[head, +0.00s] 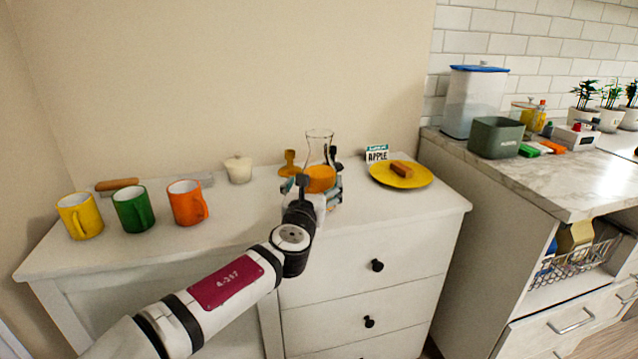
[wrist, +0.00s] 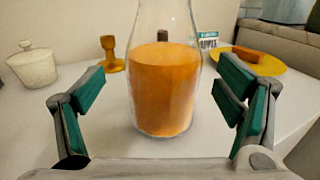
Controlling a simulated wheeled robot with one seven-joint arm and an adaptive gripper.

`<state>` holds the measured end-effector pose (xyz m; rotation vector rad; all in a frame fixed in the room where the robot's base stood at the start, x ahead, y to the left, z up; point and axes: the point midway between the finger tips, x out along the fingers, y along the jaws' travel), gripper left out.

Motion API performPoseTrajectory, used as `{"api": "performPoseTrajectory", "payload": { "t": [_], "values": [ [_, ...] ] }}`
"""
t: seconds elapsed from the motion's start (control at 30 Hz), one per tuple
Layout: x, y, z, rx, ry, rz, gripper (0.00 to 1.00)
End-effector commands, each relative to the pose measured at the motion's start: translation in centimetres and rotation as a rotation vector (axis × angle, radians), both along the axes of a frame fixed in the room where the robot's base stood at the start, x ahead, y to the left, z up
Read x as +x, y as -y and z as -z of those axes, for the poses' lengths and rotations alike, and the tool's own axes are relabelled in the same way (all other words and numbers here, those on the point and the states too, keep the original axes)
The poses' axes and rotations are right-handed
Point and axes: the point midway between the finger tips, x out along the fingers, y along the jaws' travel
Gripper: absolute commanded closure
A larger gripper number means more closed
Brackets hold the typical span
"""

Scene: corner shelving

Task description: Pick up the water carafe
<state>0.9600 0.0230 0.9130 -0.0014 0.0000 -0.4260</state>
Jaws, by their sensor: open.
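The water carafe (head: 319,147) is clear glass with an orange lower part and stands upright on the white dresser top. In the wrist view the carafe (wrist: 165,85) is in the middle, and its top is cut off by the frame. My gripper (head: 318,190) is at the carafe in the head view and hides part of its base. In the wrist view my gripper (wrist: 160,90) is open, with one green-padded finger on each side of the carafe. A gap shows between each finger and the glass.
A yellow-orange stand (head: 289,165) and white lidded pot (head: 238,168) are left of the carafe. A yellow plate (head: 415,182) with a brown block (head: 402,168) and an apple box (head: 376,154) are right. Orange (head: 188,203), green (head: 133,209) and yellow (head: 80,216) mugs stand farther left.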

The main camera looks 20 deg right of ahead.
Motion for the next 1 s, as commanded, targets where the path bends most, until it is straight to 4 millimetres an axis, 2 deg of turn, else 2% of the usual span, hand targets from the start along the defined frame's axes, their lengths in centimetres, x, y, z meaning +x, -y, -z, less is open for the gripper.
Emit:
{"api": "performPoseTrajectory", "payload": {
  "t": [0.17,0.5,0.77,0.87,1.0],
  "values": [
    [1.0,0.5,0.1,0.003,0.000,0.001,0.14],
    [4.7,2.6,0.4,0.003,0.000,0.002,0.14],
    [4.9,2.6,0.3,0.001,0.000,0.002,0.14],
    [4.9,2.6,0.3,0.001,0.000,0.002,0.32],
    [4.9,2.6,0.3,0.002,0.001,0.002,0.64]
  ]
}}
